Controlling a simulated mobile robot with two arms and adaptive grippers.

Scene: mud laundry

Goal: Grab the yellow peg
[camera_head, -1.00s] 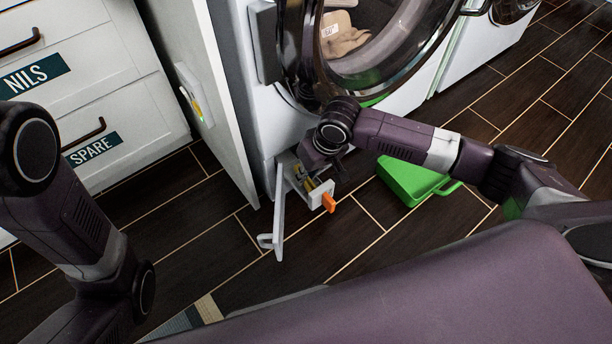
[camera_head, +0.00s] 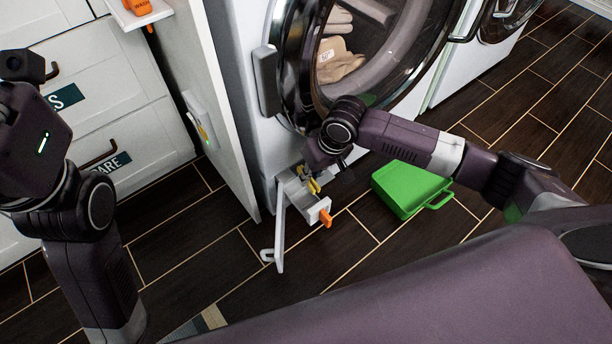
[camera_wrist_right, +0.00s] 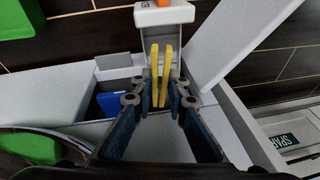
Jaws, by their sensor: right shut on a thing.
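The yellow peg (camera_wrist_right: 155,74) shows in the right wrist view as two thin, parallel yellow prongs. My right gripper (camera_wrist_right: 163,98) is shut on it, and the prongs stick out past the fingertips. In the head view the peg (camera_head: 314,187) is a small yellow piece under my right gripper (camera_head: 312,178), at the small open white compartment (camera_head: 295,212) low on the washer front. The fingers partly hide the peg there. My left arm is at the left of the head view, and its fingertips do not show.
An orange-tipped white part (camera_head: 325,216) stands at the compartment's front, and its white flap (camera_head: 281,238) hangs open beside it. A green case (camera_head: 411,188) lies on the dark floor to the right. The washer's round door (camera_head: 300,70) is above. A white cabinet panel (camera_head: 222,120) stands left.

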